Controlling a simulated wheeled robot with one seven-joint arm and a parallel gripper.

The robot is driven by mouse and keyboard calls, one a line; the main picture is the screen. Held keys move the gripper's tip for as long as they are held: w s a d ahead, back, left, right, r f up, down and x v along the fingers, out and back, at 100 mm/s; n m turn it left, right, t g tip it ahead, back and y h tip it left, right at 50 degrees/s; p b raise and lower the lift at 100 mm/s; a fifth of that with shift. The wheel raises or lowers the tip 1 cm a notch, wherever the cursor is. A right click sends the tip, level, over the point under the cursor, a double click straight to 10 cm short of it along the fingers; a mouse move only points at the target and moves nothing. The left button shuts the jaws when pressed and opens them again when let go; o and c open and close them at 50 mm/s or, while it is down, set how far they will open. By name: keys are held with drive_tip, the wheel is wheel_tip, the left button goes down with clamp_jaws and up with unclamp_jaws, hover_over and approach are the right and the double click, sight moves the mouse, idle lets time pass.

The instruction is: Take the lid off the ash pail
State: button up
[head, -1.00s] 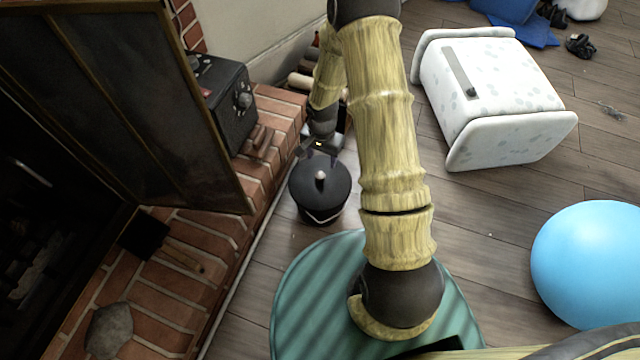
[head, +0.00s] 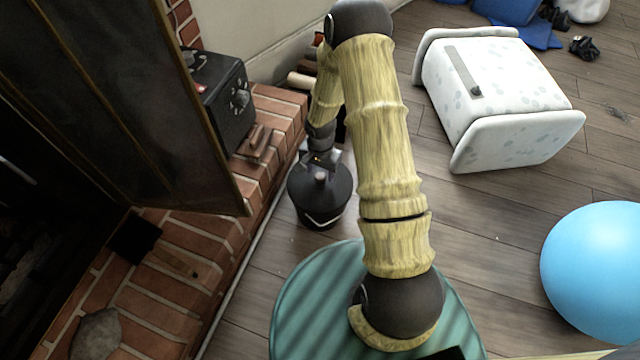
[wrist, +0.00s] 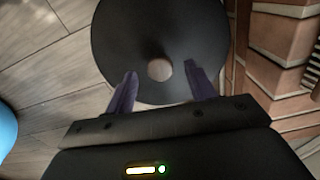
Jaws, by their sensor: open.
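The ash pail (head: 322,213) is a black pail standing on the wood floor beside the brick hearth. Its black lid (head: 335,190) is on it, with a small pale knob (head: 320,177) at the centre. My gripper (head: 321,165) is just above the lid at its far side. In the wrist view the lid (wrist: 115,40) fills the top middle, and the knob (wrist: 159,69) shows between the two purple fingers of my open gripper (wrist: 160,80). The fingers are apart from each other with the knob slightly beyond or level with their tips; I cannot tell the exact depth.
The brick hearth (head: 262,150) and a dark hinged screen (head: 130,100) stand to the left. A black box with knobs (head: 222,100) sits on the hearth. A white speckled stool-like block (head: 510,90) and a blue ball (head: 595,265) are on the floor at right.

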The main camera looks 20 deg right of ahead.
sight(320, 175)
wheel_tip(320, 175, down, 3)
drive_tip(key=shift+f+b, duration=0.1)
drive_tip(key=shift+b, duration=0.65)
drive_tip(key=shift+c, duration=0.4)
drive_tip(key=c, duration=1.1)
